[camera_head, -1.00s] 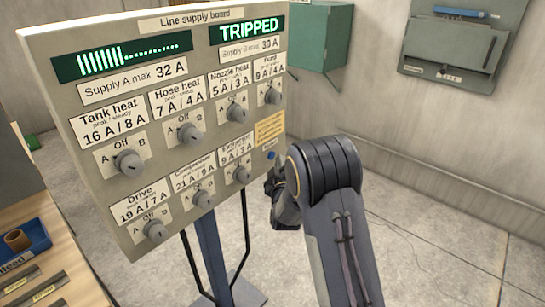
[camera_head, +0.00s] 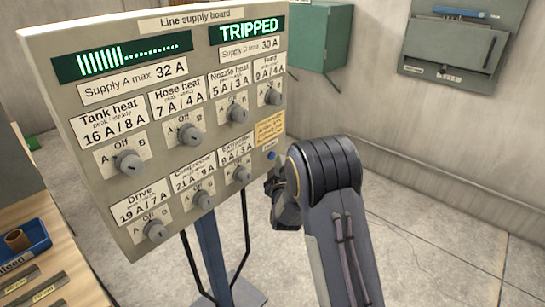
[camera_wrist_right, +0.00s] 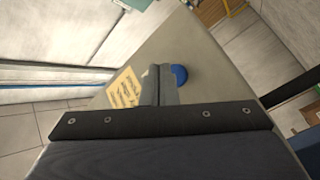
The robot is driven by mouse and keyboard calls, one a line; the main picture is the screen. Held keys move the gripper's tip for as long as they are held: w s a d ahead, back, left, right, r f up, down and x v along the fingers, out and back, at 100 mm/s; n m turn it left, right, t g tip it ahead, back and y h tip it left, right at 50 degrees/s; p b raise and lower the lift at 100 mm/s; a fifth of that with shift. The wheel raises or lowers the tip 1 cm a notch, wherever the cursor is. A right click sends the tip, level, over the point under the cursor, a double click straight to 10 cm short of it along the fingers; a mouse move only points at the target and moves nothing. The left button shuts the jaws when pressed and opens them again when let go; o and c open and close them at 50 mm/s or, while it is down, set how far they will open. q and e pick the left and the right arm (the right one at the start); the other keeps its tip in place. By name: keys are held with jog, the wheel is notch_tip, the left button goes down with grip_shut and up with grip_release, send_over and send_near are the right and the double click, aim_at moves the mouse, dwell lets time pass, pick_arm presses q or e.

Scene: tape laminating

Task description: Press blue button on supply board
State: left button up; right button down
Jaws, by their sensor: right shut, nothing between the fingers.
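The line supply board (camera_head: 75,32) stands upright on a blue post, facing me, at the left of the head view. Its right display reads TRIPPED. The small blue button (camera_head: 271,155) is at the board's lower right, below a yellow label. My right gripper (camera_head: 273,186) is in front of the board's lower right edge, just below the button; its fingertips are partly hidden by the wrist. In the right wrist view the shut, empty fingers (camera_wrist_right: 160,82) point at the board, right beside the blue button (camera_wrist_right: 180,75). I cannot tell whether they touch it. My left gripper is not in view.
Several grey knobs, including one at the lower right (camera_head: 242,174), sit on the board near my gripper. A wooden table with a blue tray (camera_head: 30,243) is at the lower left. A green cabinet (camera_head: 325,38) hangs on the back wall. The floor to the right is clear.

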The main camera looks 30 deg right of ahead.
jog(key=shift+w, duration=0.15)
dwell(0.7)
jog(key=shift+w+a+b, duration=0.15)
jog(key=shift+w+b, duration=0.1)
jog(key=shift+b, duration=0.05)
jog(key=shift+w+a, duration=0.2)
jog(key=shift+w, duration=0.25)
dwell(0.6)
jog(key=shift+s, duration=0.15)
jog(key=shift+s+d+b, duration=0.3)
jog(key=shift+s+b, duration=0.2)
jog(key=shift+s, duration=0.15)
